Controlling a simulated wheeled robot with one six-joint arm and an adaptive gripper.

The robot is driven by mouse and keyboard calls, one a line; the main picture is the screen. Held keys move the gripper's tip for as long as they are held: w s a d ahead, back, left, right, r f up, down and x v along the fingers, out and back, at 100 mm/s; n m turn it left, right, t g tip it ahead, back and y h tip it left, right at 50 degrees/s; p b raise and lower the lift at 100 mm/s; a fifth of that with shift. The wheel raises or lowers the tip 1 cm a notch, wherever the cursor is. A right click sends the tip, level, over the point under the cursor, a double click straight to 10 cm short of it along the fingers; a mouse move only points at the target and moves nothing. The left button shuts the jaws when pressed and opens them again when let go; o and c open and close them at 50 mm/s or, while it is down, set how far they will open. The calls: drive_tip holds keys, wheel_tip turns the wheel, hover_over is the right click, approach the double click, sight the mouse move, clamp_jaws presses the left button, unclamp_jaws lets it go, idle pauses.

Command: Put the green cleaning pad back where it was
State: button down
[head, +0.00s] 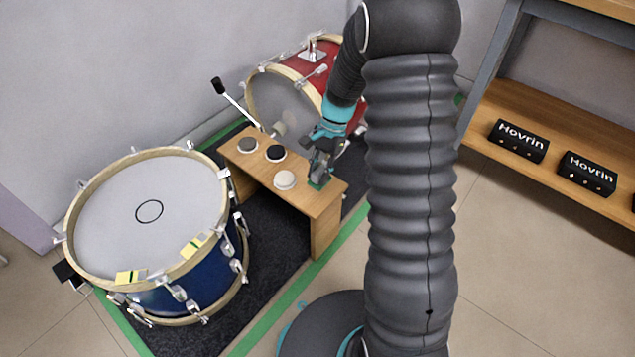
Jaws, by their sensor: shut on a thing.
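A small green pad (315,186) shows at the tip of my gripper (319,174), over the right part of a small wooden bench (325,199). My gripper points down and is shut on the pad, hiding much of it. I cannot tell whether the pad touches the bench top. A white round pad (285,180) lies on the bench just left of the gripper. A black round pad (275,153) and a grey round pad (248,144) lie further left along the bench.
A blue drum (165,215) stands left of the bench, with yellow pieces (195,245) on its rim. A red bass drum (300,85) stands behind the bench. A dark mat (262,235) lies beneath. A shelf with black Hovrin boxes (519,141) stands at right.

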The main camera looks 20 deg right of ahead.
drive_tip(key=shift+f+b, duration=0.35)
drive_tip(key=shift+f, duration=1.75)
drive_tip(key=shift+f, duration=0.1)
drive_tip(key=c, duration=0.9)
unclamp_jaws()
drive_tip(key=shift+c, duration=0.2)
drive_tip(key=p+v, duration=0.2)
drive_tip(key=v, duration=0.9)
drive_tip(key=s+a+r+n+t+h, duration=0.1)
drive_tip(key=s+r+n+t, duration=0.15)
drive_tip(key=s+r, duration=0.35)
drive_tip(key=s+a+r+n+t+h, duration=0.1)
drive_tip(key=s+a+r+n, duration=0.15)
drive_tip(key=s+r, duration=0.45)
drive_tip(key=s+r+n+t+h, duration=0.1)
drive_tip(key=s+r+n+t, duration=0.4)
drive_tip(key=s, duration=0.7)
drive_tip(key=shift+s+r+n+h, duration=0.25)
drive_tip(key=shift+r+n+h, duration=0.15)
drive_tip(key=shift+r, duration=0.15)
